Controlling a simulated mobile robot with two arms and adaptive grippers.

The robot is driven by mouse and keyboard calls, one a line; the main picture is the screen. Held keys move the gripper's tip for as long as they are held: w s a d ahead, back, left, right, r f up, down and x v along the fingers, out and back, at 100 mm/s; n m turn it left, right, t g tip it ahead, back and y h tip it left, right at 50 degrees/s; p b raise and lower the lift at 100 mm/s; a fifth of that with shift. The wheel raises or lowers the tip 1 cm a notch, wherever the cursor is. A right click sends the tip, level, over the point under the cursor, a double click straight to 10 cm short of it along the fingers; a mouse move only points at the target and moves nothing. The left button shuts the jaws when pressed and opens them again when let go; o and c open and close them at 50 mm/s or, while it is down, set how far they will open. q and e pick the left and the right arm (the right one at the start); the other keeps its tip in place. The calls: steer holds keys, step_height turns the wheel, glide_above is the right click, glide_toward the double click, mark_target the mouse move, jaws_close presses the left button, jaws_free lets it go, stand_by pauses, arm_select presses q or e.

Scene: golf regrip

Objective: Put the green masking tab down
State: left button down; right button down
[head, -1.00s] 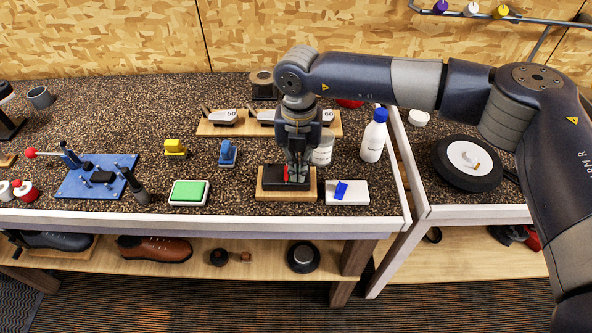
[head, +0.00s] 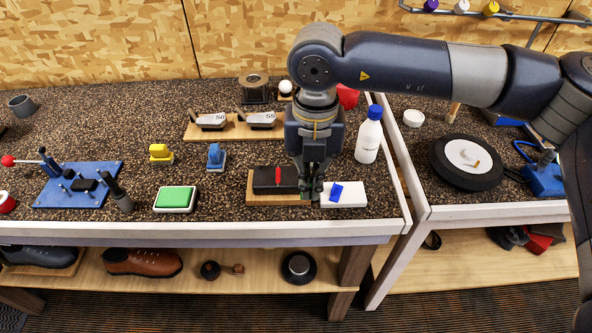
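My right gripper (head: 310,190) points down with its fingertips low between a black block and a white block. The black block (head: 266,180) lies on a wooden board (head: 257,201) and carries a red tab (head: 278,175). The white block (head: 352,194) carries a blue tab (head: 336,192). I cannot make out a green masking tab clearly; a faint hint of green shows by the fingertips. The fingers look close together, but whether they hold anything is hidden. My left gripper is not in view.
A green-topped pad (head: 176,199) lies left of the board. A white bottle with a blue cap (head: 369,135) stands behind the white block. Club heads (head: 209,121) rest on a wooden strip at the back. The bench's front edge (head: 180,229) is near.

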steer(key=s+d+b, duration=0.2)
steer(key=s+d, duration=0.1)
steer(key=s, duration=0.3)
steer(key=p, duration=1.2)
glide_above(358, 194)
steer(key=f, duration=0.3)
steer(key=shift+s+f+n, duration=0.2)
steer(key=shift+n, duration=0.2)
steer(key=shift+w+f, duration=0.1)
steer(key=shift+w, duration=0.1)
steer(key=shift+f+p, duration=0.25)
steer(key=shift+p, duration=0.35)
step_height(358, 194, down, 2)
steer(key=shift+f+p, duration=0.15)
steer(key=shift+p, duration=0.55)
steer(key=shift+f, duration=0.35)
